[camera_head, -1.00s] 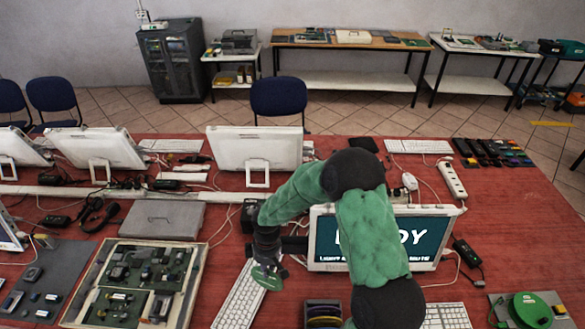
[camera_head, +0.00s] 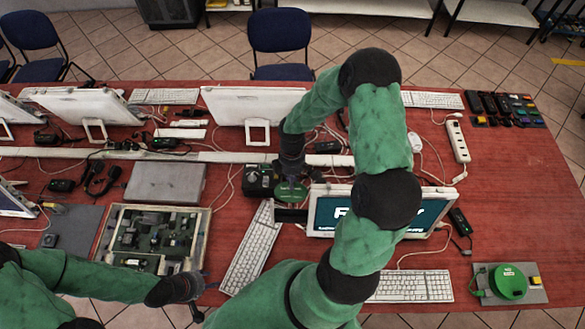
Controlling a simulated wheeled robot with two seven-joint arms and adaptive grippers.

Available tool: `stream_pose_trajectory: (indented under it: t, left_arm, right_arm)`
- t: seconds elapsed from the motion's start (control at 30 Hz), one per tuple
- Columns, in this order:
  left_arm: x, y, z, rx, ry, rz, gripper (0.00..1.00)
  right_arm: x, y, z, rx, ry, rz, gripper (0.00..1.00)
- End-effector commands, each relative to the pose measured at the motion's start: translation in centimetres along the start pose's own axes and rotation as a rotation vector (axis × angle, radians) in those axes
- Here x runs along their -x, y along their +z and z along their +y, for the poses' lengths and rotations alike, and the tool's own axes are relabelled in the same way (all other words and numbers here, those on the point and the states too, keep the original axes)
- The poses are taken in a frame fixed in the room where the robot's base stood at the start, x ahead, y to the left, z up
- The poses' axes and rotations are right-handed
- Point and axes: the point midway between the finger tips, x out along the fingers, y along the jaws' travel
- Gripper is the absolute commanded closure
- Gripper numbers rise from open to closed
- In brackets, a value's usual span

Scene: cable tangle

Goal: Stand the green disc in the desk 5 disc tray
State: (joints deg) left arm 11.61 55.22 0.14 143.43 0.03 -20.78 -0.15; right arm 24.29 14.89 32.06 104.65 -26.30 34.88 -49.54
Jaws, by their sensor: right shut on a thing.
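My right gripper (camera_head: 291,172) points down behind the left edge of the lit monitor. It is shut on the green disc (camera_head: 292,193), which shows just below the fingers. I cannot tell whether the disc touches anything under it. My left gripper (camera_head: 196,308) is low in the picture, by the front of the open case of circuit boards; its fingers are small and dark, so its opening is unclear. I cannot make out the desk 5 disc tray; my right arm covers much of the front middle of the table.
The lit monitor (camera_head: 325,212) stands right of the disc, and a black box (camera_head: 261,180) left of it. A white keyboard (camera_head: 251,247) lies in front. The case of boards (camera_head: 205,222) is at left. A round green device (camera_head: 508,283) lies right.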

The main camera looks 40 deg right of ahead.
Motion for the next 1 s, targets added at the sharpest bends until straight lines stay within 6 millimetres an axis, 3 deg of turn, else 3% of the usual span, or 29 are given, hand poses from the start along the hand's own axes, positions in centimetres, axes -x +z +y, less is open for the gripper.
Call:
stream_pose_trajectory:
  t: [0.37,1.0]
  left_arm:
    - [-0.1,0.0,0.0,0.0,0.0,0.0,0.6]
    - [-2.6,-0.1,-0.9,0.0,0.0,0.0,0.6]
  right_arm:
    - [-0.3,0.2,-0.1,0.009,-0.003,-0.002,1.0]
    - [-3.9,0.2,-0.1,0.008,-0.004,-0.002,1.0]
